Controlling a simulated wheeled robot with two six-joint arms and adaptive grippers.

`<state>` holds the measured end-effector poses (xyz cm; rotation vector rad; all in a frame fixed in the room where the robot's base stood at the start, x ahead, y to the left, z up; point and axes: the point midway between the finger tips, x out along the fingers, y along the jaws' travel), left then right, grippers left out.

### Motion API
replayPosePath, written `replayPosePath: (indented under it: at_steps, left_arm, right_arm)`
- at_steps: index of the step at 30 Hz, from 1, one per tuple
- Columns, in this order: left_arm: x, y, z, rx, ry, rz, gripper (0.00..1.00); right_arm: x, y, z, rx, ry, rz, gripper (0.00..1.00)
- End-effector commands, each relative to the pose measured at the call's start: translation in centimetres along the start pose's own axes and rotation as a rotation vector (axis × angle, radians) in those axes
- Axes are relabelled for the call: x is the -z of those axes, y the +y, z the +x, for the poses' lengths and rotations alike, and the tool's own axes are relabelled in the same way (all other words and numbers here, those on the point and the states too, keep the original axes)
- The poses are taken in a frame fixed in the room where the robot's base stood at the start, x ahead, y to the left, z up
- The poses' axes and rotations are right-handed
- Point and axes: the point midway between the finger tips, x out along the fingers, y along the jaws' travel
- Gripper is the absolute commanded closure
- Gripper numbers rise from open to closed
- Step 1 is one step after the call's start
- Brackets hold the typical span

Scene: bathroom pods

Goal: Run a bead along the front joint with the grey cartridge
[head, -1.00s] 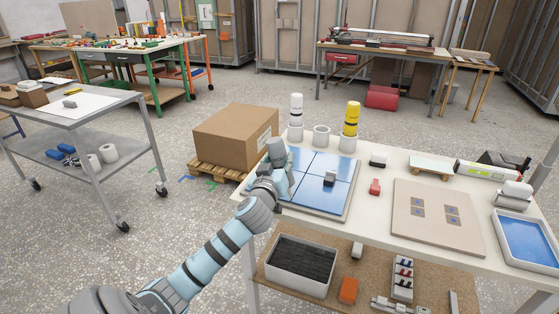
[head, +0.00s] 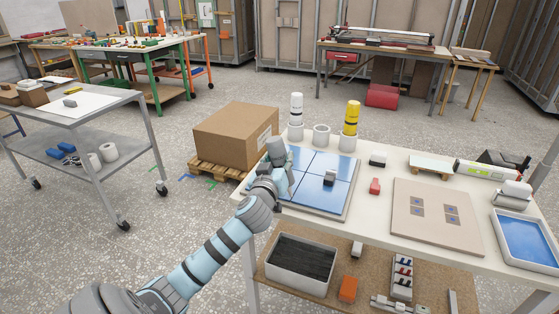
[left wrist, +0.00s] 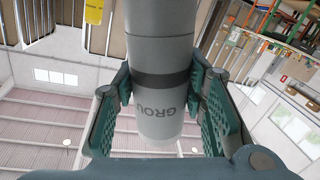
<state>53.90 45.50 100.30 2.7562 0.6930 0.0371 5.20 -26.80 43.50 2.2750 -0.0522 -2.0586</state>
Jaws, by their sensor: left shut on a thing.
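My left gripper (head: 279,179) is at the left edge of the blue tiled panel (head: 310,203). It is shut on the grey cartridge (head: 276,151), which stands roughly upright above the panel's left side. In the left wrist view the grey cartridge (left wrist: 160,65) sits between both green finger pads, with a dark band and part of a printed word showing. The panel has blue tiles with pale joints crossing between them. The arm hides part of the panel's near left corner, and the cartridge's nozzle cannot be made out. My right gripper is not in view.
Behind the panel stand a white cartridge (head: 296,109) and a yellow cartridge (head: 351,117) in holders, with an empty holder (head: 321,136) between them. A grey block (head: 330,177) rests on the tiles. A red item (head: 375,187) and a beige board (head: 437,232) lie right.

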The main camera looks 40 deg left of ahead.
Motion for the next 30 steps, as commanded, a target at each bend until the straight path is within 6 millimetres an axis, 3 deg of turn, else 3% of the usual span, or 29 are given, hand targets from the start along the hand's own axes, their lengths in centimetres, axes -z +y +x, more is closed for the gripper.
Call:
replayPosePath:
  at_steps: [30]
  left_arm:
    - [-0.86,-0.24,0.04,-0.001,0.001,0.0,1.0]
  right_arm:
    - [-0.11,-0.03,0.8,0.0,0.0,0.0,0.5]
